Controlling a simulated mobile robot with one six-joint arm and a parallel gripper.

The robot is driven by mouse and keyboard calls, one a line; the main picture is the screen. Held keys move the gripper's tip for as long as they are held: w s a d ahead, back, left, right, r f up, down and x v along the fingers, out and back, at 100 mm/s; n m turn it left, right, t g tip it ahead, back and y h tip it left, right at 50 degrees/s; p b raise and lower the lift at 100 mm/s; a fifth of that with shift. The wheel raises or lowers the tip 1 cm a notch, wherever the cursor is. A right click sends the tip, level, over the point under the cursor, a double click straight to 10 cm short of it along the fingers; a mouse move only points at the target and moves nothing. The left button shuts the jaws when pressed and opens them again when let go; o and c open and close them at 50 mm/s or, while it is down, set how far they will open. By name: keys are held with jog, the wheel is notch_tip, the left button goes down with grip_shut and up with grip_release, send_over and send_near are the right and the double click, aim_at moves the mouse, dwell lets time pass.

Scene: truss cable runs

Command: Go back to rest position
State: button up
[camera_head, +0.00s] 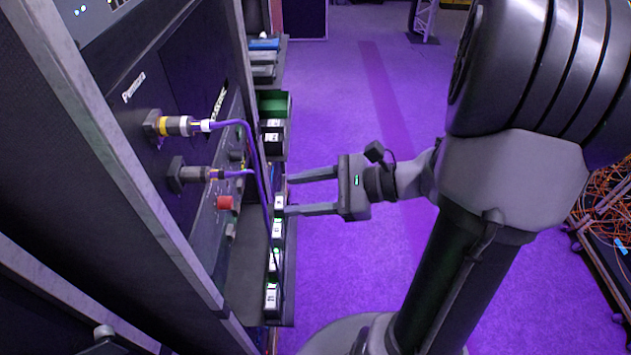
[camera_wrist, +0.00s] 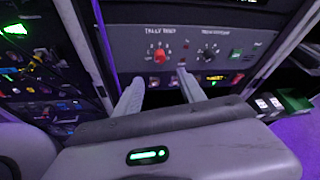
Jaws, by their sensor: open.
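My gripper (camera_head: 312,192) is open and empty in the head view, its two fingers apart and pointing left toward the rack. In the wrist view my gripper (camera_wrist: 162,92) points at a grey panel (camera_wrist: 190,45) with a red knob (camera_wrist: 161,56) and a black knob (camera_wrist: 210,53). In that view the fingertips overlap the panel's lower part. I cannot tell from it how close they are. In the head view the fingertips are near the shelf edge beside the rack.
The rack (camera_head: 190,75) fills the left, with two plugged connectors, a yellow-banded one (camera_head: 175,126) and a grey one (camera_head: 188,175), and purple cable. A shelf holds a green bin (camera_head: 275,103) and small white-labelled units. Orange cables (camera_head: 605,200) lie at the right. The purple floor (camera_head: 350,90) is clear.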

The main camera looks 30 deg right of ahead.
jog(key=v, duration=0.3)
dwell(0.4)
jog(key=s+a+n+g+h+b, duration=0.1)
jog(key=s+a+n+h, duration=0.3)
jog(key=n, duration=0.5)
jog(key=s+a+n+g+h+b, duration=0.2)
jog(key=s+a+n+h+b, duration=0.1)
jog(key=a+n, duration=0.6)
jog(key=shift+s+a+r+n+g+h, duration=0.25)
jog(key=shift+s+a+n+g+h, duration=0.15)
jog(key=shift+h, duration=0.3)
